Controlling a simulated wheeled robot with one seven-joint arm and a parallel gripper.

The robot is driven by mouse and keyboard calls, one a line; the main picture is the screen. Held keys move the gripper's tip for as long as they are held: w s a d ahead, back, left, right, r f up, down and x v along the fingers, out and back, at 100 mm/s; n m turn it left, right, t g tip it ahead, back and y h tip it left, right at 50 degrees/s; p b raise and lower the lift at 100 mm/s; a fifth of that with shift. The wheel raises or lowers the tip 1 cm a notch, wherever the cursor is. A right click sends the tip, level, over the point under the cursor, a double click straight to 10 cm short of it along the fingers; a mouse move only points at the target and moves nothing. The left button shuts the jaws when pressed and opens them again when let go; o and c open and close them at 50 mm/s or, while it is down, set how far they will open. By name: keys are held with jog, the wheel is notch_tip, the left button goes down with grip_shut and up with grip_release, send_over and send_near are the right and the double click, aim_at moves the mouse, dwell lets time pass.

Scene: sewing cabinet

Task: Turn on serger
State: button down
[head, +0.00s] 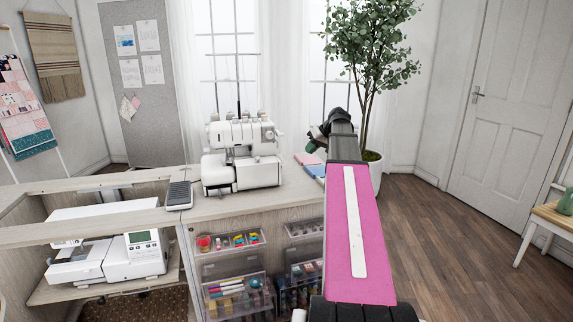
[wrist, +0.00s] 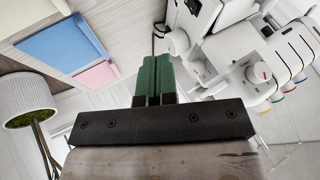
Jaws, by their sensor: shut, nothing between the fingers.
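The white serger (head: 240,155) stands on the cabinet top in the head view, left of my arm. In the wrist view the serger (wrist: 235,50) fills the upper right, with its knobs and coloured dials showing. My gripper (wrist: 155,65) has green fingers that are together and empty; they point toward the serger's side and a dark cord, apart from the serger as far as I can tell. In the head view my gripper (head: 316,139) is partly hidden behind my wrist. I cannot make out the power switch for certain.
Blue fabric (wrist: 65,45) and pink fabric (wrist: 98,75) lie on the cabinet top (head: 215,207) beside the serger. A dark foot pedal (head: 179,195) is at its left. A white sewing machine (head: 110,258) sits lower left. A potted plant (head: 374,165) stands behind my arm.

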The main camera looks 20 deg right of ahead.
jog(key=x, duration=1)
jog(key=shift+w+a+f, duration=0.1)
jog(key=shift+a+f, duration=0.05)
jog(key=shift+a+r, duration=0.15)
jog(key=shift+a, duration=0.4)
jog(key=shift+a+r, duration=0.15)
jog(key=shift+a, duration=0.45)
jog(key=shift+a+r, duration=0.1)
jog(key=shift+a, duration=0.65)
jog(key=shift+a+r, duration=0.1)
jog(key=shift+a, duration=0.3)
jog(key=shift+d, duration=0.1)
jog(key=shift+r, duration=0.8)
